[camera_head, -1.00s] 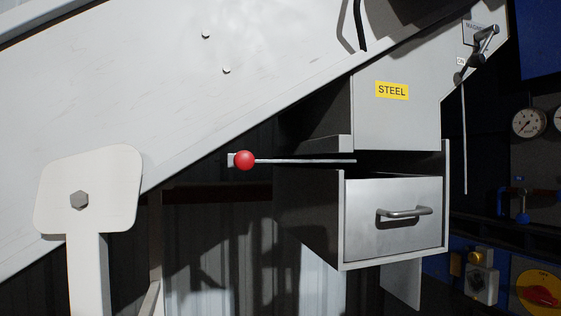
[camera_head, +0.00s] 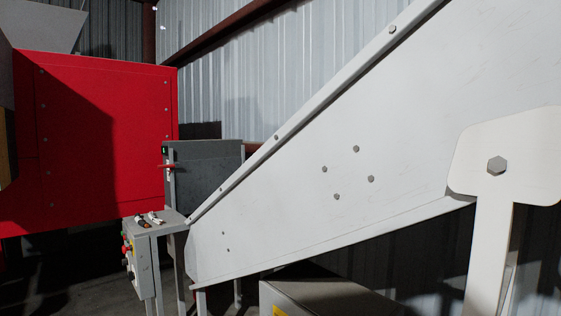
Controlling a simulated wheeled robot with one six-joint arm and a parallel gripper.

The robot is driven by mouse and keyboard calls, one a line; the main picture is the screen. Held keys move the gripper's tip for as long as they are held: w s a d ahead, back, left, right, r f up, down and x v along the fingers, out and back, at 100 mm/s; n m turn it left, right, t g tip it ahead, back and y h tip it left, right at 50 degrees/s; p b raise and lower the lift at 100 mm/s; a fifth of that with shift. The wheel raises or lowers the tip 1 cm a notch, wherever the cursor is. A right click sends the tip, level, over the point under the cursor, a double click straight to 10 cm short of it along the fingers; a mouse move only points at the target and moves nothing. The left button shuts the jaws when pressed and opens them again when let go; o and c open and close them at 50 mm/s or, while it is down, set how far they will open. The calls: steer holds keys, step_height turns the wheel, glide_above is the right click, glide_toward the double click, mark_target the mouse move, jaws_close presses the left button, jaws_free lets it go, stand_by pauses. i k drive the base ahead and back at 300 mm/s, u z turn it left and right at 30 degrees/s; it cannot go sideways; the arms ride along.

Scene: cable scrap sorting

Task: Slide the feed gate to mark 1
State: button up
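I cannot make out the feed gate or its mark 1 for certain in this view. A grey hopper-like box (camera_head: 207,170) stands at the low end of the inclined white conveyor (camera_head: 290,200). A small red handle (camera_head: 167,166) shows at the left edge of that box; I cannot tell what it belongs to. My gripper is not in view.
A large red machine (camera_head: 110,130) fills the left. A control box with buttons (camera_head: 138,262) stands below a small shelf (camera_head: 160,221) by the conveyor's low end. A white support post (camera_head: 490,240) is at right, and a grey box (camera_head: 320,295) at the bottom. Dark floor lies at lower left.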

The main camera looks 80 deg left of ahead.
mark_target(195, 181)
steer(key=u, duration=3.15)
steer(key=i, duration=3.05)
steer(key=u, duration=0.4)
